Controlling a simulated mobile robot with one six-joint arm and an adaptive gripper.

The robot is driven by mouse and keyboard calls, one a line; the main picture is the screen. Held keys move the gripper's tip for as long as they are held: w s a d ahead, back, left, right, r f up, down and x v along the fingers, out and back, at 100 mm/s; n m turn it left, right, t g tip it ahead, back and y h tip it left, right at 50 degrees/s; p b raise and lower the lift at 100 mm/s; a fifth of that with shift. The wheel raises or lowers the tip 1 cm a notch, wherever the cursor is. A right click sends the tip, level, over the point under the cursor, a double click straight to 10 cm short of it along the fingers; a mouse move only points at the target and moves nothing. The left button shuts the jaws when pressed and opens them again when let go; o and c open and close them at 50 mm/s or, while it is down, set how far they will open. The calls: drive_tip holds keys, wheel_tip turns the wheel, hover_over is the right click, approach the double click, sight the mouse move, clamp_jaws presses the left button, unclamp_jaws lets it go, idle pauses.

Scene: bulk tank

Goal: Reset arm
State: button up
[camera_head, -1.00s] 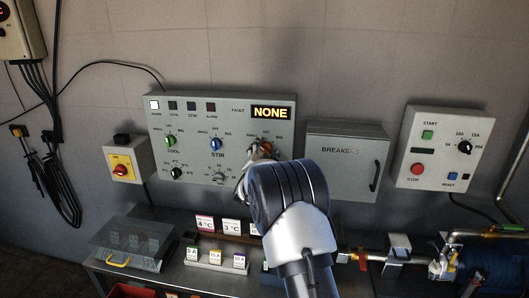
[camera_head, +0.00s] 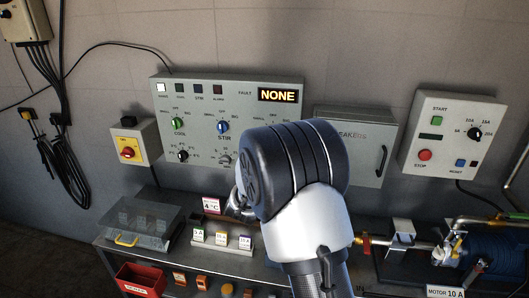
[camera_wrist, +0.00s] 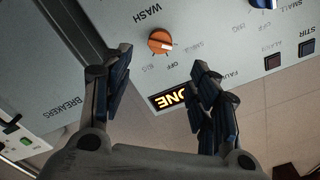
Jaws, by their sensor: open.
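My gripper (camera_wrist: 160,105) is open and empty in the wrist view, its two fingers apart in front of the control panel. The panel (camera_head: 190,105) stands against the wall in the head view, with a green COOL knob (camera_head: 177,124), a blue STIR knob (camera_head: 223,127) and a fault display (camera_head: 277,96) reading NONE. An orange WASH knob (camera_wrist: 160,41) shows in the wrist view beyond the fingers, apart from them. In the head view my arm hides the panel's right lower part and most of my gripper.
The grey breaker box (camera_head: 357,119) is right of the panel, and a start/stop box (camera_head: 452,133) is further right. A yellow switch box (camera_head: 134,141) is at left.

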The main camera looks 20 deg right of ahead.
idle(0.4)
drive_tip(key=s+a+r+n+y, duration=0.4)
drive_tip(key=a+r+y, duration=0.15)
drive_tip(key=a, duration=0.25)
drive_tip(key=s+a+n+g+y, duration=0.45)
drive_tip(key=s+a, duration=0.25)
drive_tip(key=s, duration=0.5)
drive_tip(key=s+f+n+g, duration=0.2)
drive_tip(key=s+f+n, duration=0.1)
drive_tip(key=s, duration=1.1)
drive_tip(key=s+f+n+g, duration=0.2)
drive_tip(key=s+n+g, duration=0.1)
drive_tip(key=s, duration=1.1)
drive_tip(key=shift+s+a+f+g, duration=0.15)
drive_tip(key=shift+a+f+g, duration=0.1)
drive_tip(key=shift+f+g, duration=0.15)
